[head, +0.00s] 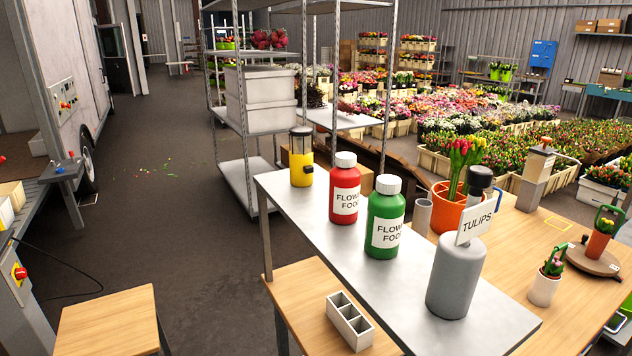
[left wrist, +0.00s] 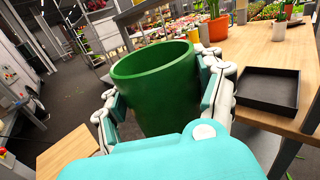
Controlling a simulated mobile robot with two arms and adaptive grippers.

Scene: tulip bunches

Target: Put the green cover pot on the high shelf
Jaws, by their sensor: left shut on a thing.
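In the left wrist view a green cover pot (left wrist: 158,95) is held upright between the fingers of my left gripper (left wrist: 163,92). The fingers press on its two sides, and its open rim faces up and looks empty. The pot's lower part is hidden by the gripper body. Neither gripper nor the green pot shows in the head view. There a raised grey shelf (head: 333,232) stands above the wooden worktop (head: 572,330). My right gripper is in neither view.
A yellow-bodied jar (head: 301,160), a red bottle (head: 344,190), a green bottle (head: 384,222) and a grey canister (head: 455,280) stand on the raised shelf. Bare shelf shows around them. A black tray (left wrist: 268,92) lies on wood beside the held pot.

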